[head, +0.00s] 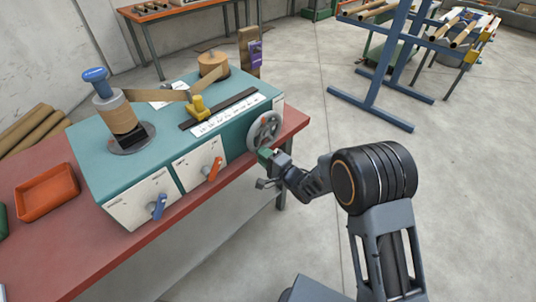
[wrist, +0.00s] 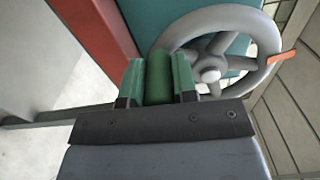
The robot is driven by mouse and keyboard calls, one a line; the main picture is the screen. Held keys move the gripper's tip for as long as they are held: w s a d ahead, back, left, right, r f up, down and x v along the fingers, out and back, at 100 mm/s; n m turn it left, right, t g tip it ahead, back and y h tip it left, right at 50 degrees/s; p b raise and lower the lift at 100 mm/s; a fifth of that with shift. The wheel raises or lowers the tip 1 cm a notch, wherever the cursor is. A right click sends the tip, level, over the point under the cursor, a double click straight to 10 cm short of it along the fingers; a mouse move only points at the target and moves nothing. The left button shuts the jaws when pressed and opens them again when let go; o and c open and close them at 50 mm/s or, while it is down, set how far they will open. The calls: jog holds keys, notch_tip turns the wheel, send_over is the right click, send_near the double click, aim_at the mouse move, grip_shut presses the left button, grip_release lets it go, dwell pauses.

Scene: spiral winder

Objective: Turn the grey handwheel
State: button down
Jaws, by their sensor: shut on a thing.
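The grey handwheel (head: 265,130) is on the right end of the teal winder (head: 140,165), above the red bench edge. In the wrist view the handwheel (wrist: 208,76) fills the upper right, with its spokes and hub showing. My gripper (head: 268,161) is at the wheel's lower side in the head view. In the wrist view my gripper (wrist: 158,88) is shut on a green handle (wrist: 159,76), with one finger on each side of it. The handle's join to the wheel is hidden. An orange mark (wrist: 281,57) crosses the wheel's rim at the right.
Blue (head: 158,206) and orange (head: 212,169) levers stick out from the winder's front panels. An orange tray (head: 47,191) lies on the red bench (head: 60,240) at the left. A blue rack (head: 385,80) stands at the back right. The floor right of the bench is clear.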

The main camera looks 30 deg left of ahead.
jog(key=shift+a+r, duration=0.1)
jog(key=shift+r, duration=0.15)
dwell(0.3)
jog(key=c, duration=0.9)
grip_release()
jog(key=shift+f, duration=0.1)
jog(key=v, duration=1.4)
jog(key=shift+b, duration=0.35)
jog(key=shift+a, duration=0.1)
